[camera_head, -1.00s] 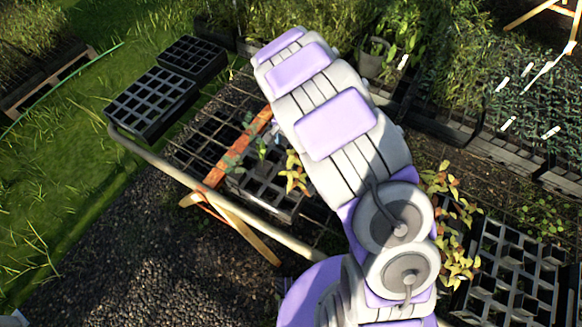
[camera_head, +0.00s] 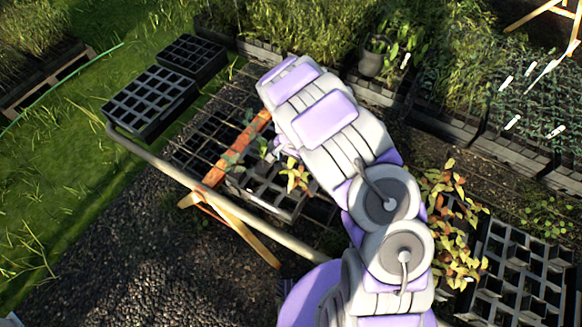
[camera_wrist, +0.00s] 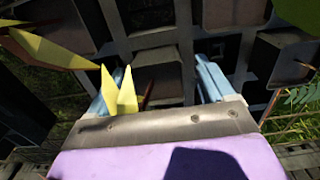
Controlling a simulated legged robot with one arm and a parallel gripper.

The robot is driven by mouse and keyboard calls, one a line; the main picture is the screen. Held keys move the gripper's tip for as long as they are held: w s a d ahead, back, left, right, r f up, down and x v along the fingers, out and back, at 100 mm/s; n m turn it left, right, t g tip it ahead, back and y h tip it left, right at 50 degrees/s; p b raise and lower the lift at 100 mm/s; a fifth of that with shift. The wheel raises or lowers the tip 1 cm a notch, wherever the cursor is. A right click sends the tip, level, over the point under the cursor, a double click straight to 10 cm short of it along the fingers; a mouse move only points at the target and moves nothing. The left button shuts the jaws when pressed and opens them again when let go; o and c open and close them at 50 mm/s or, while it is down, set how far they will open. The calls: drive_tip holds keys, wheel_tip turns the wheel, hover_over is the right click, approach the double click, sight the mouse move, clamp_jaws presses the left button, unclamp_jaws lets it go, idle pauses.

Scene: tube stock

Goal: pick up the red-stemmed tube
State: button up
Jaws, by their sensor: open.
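In the head view a small plant with yellow-orange leaves (camera_head: 294,178) stands at the black tube tray (camera_head: 270,200), close below my gripper (camera_head: 277,150). The gripper is partly hidden behind my arm. In the wrist view my gripper (camera_wrist: 158,72) is open, its two light-blue fingers apart over dark square tubes. A short reddish-brown stem (camera_wrist: 148,95) shows between the fingers, nearer the left one, with yellow leaves (camera_wrist: 120,94) beside it, overlapping the left finger in the picture. Nothing is gripped. I cannot tell which tube the stem rises from.
Two empty black trays (camera_head: 150,97) stand at upper left. Another yellow-leaved plant (camera_head: 452,225) and a black tray (camera_head: 520,265) lie right of my arm. A green leaf (camera_wrist: 300,14) overhangs the wrist view.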

drive_tip(key=c, duration=1.5)
drive_tip(key=shift+r, duration=0.1)
